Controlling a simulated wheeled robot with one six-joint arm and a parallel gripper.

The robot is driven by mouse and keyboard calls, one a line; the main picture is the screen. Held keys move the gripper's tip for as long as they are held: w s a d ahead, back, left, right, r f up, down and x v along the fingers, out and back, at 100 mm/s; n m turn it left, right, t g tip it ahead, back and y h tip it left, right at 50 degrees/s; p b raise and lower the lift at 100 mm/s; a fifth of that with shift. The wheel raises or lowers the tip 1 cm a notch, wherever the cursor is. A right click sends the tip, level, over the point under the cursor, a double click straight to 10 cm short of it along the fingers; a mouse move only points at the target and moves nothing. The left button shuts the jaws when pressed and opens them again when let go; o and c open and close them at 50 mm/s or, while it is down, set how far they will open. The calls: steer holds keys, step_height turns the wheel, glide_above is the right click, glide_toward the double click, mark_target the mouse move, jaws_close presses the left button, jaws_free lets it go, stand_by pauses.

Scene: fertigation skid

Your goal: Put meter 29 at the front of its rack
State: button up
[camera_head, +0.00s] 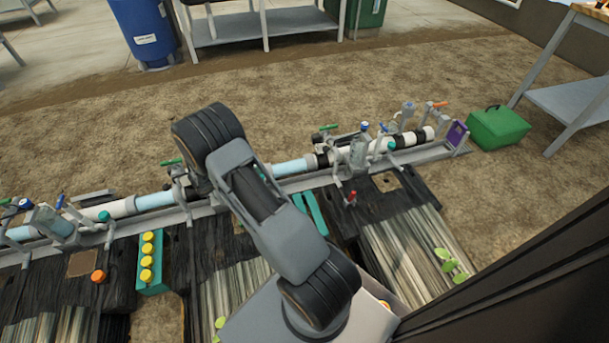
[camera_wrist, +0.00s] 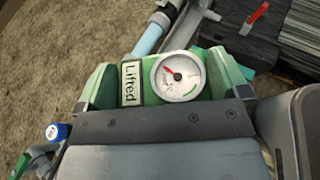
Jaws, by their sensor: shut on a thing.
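My gripper (camera_wrist: 165,82) is shut on a green meter with a round white dial (camera_wrist: 178,77), a red needle and a label reading "Lifted". The meter sits between the two green finger pads. No number 29 can be read on it. In the head view my arm hides the gripper and the meter. A teal rack-like piece (camera_head: 317,212) with long bars shows just right of my arm on the dark boards. I cannot tell whether it is the meter's rack, and part of it is hidden.
A pipe line (camera_head: 155,201) with valves and bottles runs across behind the boards. A teal holder (camera_head: 154,284) with several yellow caps stands at left. A red-handled valve (camera_head: 351,196) is right of my arm. A green case (camera_head: 498,127) lies at right. Bare ground beyond the pipe is open.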

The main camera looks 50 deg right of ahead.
steer(key=s+d+f+m+g+y+b, duration=0.1)
steer(key=s+d+f+m+g, duration=0.3)
steer(key=d+f, duration=0.4)
steer(key=s+d+f+m+g+y, duration=0.1)
steer(key=s+d+f+m+g, duration=0.3)
steer(key=d+f, duration=0.45)
step_height(320, 180, down, 10)
steer(key=s+d+n+b, duration=0.1)
steer(key=d+b, duration=0.1)
steer(key=b, duration=0.3)
steer(key=shift+s+f, duration=0.2)
steer(key=shift+s, duration=0.1)
steer(key=shift+f, duration=0.2)
stand_by(0.6)
steer(key=shift+f, duration=0.35)
steer(key=shift+f, duration=0.15)
steer(key=shift+f, duration=1.5)
steer(key=o, duration=0.6)
